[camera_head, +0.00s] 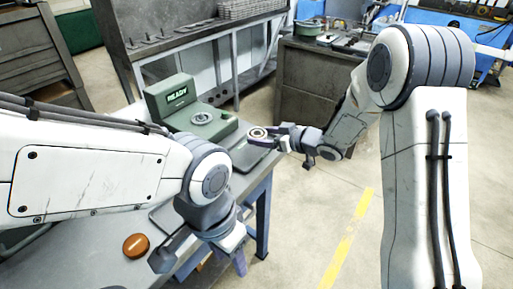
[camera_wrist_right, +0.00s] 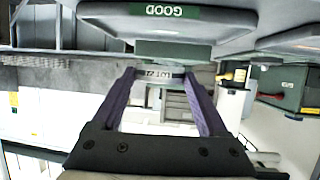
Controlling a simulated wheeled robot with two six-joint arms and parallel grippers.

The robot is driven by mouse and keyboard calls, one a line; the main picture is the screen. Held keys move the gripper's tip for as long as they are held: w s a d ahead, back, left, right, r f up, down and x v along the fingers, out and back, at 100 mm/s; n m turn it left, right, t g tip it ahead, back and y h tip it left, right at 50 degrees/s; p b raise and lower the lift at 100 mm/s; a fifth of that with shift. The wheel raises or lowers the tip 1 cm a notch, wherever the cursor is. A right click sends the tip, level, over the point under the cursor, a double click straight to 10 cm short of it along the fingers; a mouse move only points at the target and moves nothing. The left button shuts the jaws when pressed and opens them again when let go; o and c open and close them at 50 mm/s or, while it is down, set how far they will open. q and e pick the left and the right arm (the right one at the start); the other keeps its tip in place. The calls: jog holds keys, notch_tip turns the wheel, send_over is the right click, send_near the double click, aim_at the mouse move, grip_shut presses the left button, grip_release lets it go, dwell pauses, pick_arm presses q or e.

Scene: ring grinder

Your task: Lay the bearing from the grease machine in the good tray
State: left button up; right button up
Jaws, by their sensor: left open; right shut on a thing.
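The bearing (camera_head: 258,132), a metal ring, is held in my right gripper (camera_head: 268,136), which is shut on it. In the right wrist view the bearing (camera_wrist_right: 160,73) sits between the purple fingertips, its rim marking showing. The good tray (camera_wrist_right: 165,22), with a green GOOD label, is close by in that view. In the head view a dark tray (camera_head: 246,160) lies just below the bearing. The green grease machine (camera_head: 172,103) shows READY and stands left of the bearing. My left gripper (camera_head: 205,260) is open and empty, low at the table's front edge.
An orange-brown round thing (camera_head: 137,246) lies on the grey table (camera_head: 90,262). Another tray (camera_wrist_right: 290,40) shows at the right of the wrist view. A grey cabinet (camera_head: 305,85) stands behind the right gripper. Open floor lies right of the table.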

aim_at(257, 152)
jog(key=x, duration=0.2)
jog(key=shift+a+f, duration=0.2)
jog(key=shift+a, duration=0.05)
jog(key=shift+w+a+f, duration=0.15)
jog(key=shift+f, duration=1.95)
